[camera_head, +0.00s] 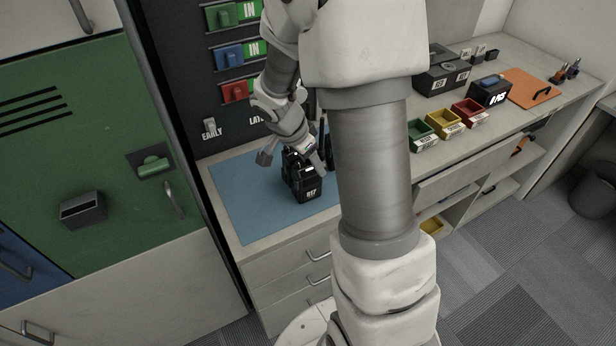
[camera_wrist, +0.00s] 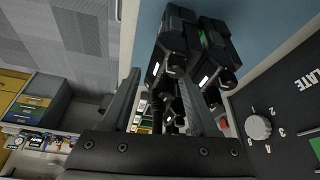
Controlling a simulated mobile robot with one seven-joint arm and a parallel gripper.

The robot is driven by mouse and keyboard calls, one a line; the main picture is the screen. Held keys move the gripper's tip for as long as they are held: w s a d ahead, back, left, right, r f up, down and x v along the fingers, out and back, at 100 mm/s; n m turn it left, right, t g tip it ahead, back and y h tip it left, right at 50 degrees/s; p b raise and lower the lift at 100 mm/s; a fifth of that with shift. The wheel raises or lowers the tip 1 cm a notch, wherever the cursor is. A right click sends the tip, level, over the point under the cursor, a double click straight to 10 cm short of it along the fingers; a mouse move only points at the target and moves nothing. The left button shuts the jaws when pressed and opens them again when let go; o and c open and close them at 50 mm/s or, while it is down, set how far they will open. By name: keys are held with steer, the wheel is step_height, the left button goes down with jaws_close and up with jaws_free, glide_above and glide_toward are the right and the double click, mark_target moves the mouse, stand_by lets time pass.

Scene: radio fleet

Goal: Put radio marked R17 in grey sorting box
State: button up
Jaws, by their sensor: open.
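A black radio marked R17 (camera_head: 308,190) stands on the blue mat (camera_head: 243,205) in the head view. At least one more black radio is close behind it, partly hidden by my gripper. My gripper (camera_head: 291,161) is low over these radios, its fingers apart. In the wrist view the open fingers (camera_wrist: 158,76) point at black radios, one on the left (camera_wrist: 172,42) and one on the right (camera_wrist: 213,52). Their marks cannot be read there. I cannot pick out a grey sorting box for certain; small green (camera_head: 422,135), yellow (camera_head: 443,122) and red (camera_head: 468,112) boxes stand on the counter.
A dark panel with a switch (camera_head: 210,127) and coloured holders rises behind the mat. A dark open-topped box (camera_head: 83,209) is on the green door (camera_head: 60,130). Black charger-like units (camera_head: 441,76) and an orange board (camera_head: 532,88) are on the right counter. My arm hides the middle.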

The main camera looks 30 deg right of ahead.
jaws_close()
steer(key=shift+w+a, duration=0.1)
steer(key=shift+w, duration=0.05)
stand_by(1.2)
